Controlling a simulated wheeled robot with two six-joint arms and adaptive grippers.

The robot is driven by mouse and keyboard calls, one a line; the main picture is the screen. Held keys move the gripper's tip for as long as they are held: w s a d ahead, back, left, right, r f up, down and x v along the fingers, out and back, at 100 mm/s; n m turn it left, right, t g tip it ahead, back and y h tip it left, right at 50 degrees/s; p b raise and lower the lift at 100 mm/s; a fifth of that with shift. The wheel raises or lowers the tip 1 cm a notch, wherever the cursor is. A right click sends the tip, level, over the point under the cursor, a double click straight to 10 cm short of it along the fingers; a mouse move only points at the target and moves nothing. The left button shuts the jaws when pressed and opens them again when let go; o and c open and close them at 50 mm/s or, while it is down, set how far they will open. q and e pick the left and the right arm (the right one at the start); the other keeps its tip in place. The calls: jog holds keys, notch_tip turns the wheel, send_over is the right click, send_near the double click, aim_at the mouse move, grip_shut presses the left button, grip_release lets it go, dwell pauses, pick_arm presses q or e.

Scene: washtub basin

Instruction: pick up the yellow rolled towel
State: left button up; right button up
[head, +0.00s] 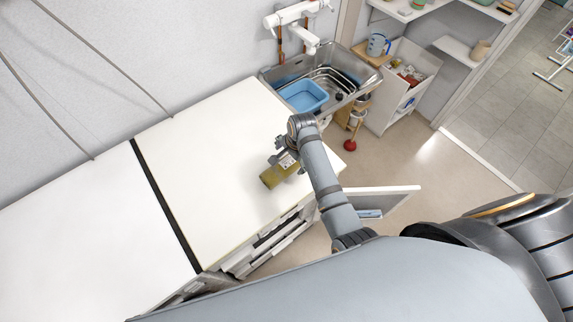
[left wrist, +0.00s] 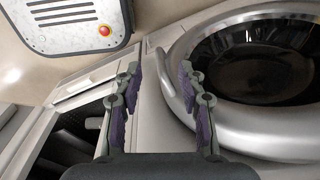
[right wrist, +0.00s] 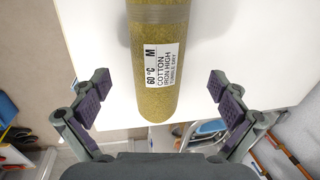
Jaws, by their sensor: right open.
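The yellow rolled towel (head: 279,173) lies on the white worktop near its right end. In the right wrist view the towel (right wrist: 160,110) is an olive-yellow roll with a white care label. My right gripper (head: 288,160) is at the towel's end in the head view. In the right wrist view the right gripper (right wrist: 163,95) is open, with one finger on each side of the towel and a gap on both sides. My left gripper (left wrist: 161,80) is open and empty in front of a round washing machine door (left wrist: 260,60). The left gripper does not show in the head view.
A metal sink (head: 350,75) holding a blue basin (head: 303,96) stands behind the worktop (head: 215,130). Below the worktop, drawers (head: 265,245) and a door (head: 385,197) stand open at the front. The worktop left of the towel is clear.

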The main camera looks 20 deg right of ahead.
aim_at(288, 163)
jog(key=shift+a+f+p, duration=0.25)
jog(key=shift+f+p, duration=0.55)
jog(key=shift+f, duration=0.15)
jog(key=shift+a+f, duration=0.1)
jog(key=shift+f, duration=0.65)
jog(key=shift+x, duration=0.75)
jog(key=shift+s, duration=0.1)
jog(key=c, duration=1.3)
pick_arm(q)
jog(key=shift+w+d+r, duration=0.1)
jog(key=shift+w+r, duration=0.65)
jog(key=shift+r, duration=0.3)
pick_arm(e)
jog(key=shift+r, duration=0.15)
jog(key=shift+c, duration=0.3)
